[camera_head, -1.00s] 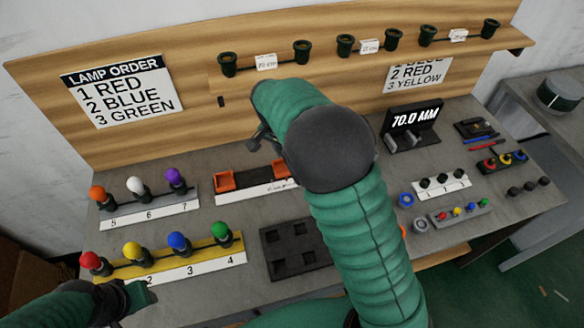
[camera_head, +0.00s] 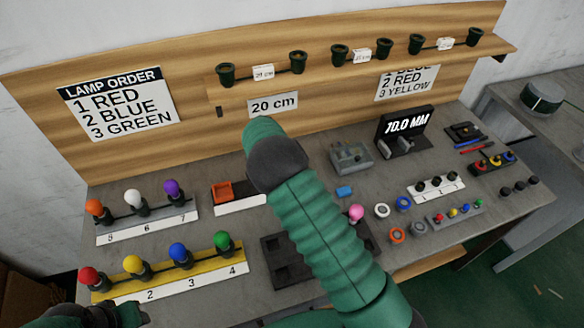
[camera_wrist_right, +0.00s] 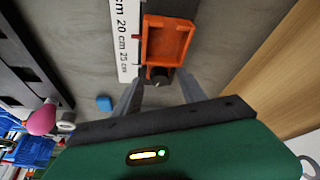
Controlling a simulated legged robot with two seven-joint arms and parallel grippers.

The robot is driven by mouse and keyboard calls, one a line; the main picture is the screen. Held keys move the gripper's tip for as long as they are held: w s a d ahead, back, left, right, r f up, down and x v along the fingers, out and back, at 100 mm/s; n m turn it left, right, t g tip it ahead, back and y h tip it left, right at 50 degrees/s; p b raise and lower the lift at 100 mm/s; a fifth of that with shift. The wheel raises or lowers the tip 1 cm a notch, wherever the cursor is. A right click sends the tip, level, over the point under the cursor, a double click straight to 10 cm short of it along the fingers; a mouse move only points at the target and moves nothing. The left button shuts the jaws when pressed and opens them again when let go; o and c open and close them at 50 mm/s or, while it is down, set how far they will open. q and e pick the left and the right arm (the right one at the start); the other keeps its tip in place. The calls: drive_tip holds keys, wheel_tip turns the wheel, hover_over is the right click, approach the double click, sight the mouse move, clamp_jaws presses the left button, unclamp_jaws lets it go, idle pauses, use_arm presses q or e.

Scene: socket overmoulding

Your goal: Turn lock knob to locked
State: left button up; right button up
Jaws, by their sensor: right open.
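The dark round lock knob (camera_wrist_right: 157,75) sits at the near end of the orange jaw (camera_wrist_right: 166,42) in the right wrist view. My right gripper (camera_wrist_right: 160,82) is open, with one finger on each side of the knob; I cannot tell whether they touch it. The white length scale (camera_wrist_right: 125,40) runs beside the jaw. In the head view the other orange jaw (camera_head: 222,191) and scale strip (camera_head: 240,206) show, but my right arm hides the knob and right gripper. My left gripper (camera_head: 130,314) is at the bottom left, above the bench edge, its fingers unclear.
Coloured lamps stand in a yellow rack (camera_head: 208,262) and a white-fronted rack (camera_head: 150,230) at left. A dark tray (camera_head: 272,250) lies in front of the fixture. A grey clear-topped box (camera_head: 351,157) and a 70.0 MM display (camera_head: 403,125) stand at right.

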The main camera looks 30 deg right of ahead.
drive_tip(key=shift+d+f, duration=0.2)
drive_tip(key=shift+f, duration=0.25)
drive_tip(key=shift+s+d+f, duration=0.2)
drive_tip(key=shift+s+d, duration=0.15)
drive_tip(key=shift+d, duration=0.1)
drive_tip(key=shift+w+d+f, duration=0.15)
drive_tip(key=shift+f, duration=0.05)
drive_tip(key=shift+c, duration=0.6)
drive_tip(key=shift+w+d+f, duration=0.1)
drive_tip(key=shift+w+f, duration=0.05)
drive_tip(key=shift+w, duration=0.05)
drive_tip(key=shift+c, duration=1.3)
clamp_jaws()
use_arm(q)
drive_tip(key=shift+w+d, duration=0.1)
drive_tip(key=shift+d, duration=0.45)
